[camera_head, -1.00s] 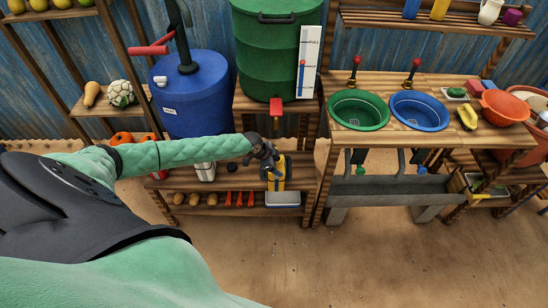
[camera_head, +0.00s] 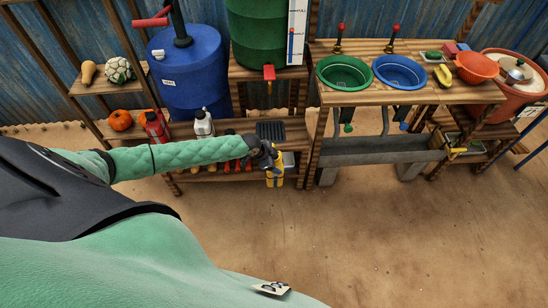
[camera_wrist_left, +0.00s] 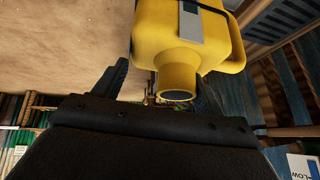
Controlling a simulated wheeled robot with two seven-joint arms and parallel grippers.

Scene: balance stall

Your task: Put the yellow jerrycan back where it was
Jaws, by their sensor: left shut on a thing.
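The yellow jerrycan (camera_head: 275,178) hangs in my left gripper (camera_head: 268,158), in front of the low wooden shelf under the green barrel. In the left wrist view the jerrycan (camera_wrist_left: 185,40) fills the upper middle, with its round spout (camera_wrist_left: 177,82) toward the camera and a grey label on its side. A dark finger shows at each side of the spout. My left gripper is shut on the jerrycan. The gripper hides the jerrycan's top in the head view. My right gripper is not in view.
A dark slatted grate (camera_head: 271,131) lies on the low shelf (camera_head: 215,132) behind the jerrycan. A white bottle (camera_head: 203,123) and a red container (camera_head: 155,127) stand to its left. The green barrel's red tap (camera_head: 269,72) hangs above. The floor in front is clear.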

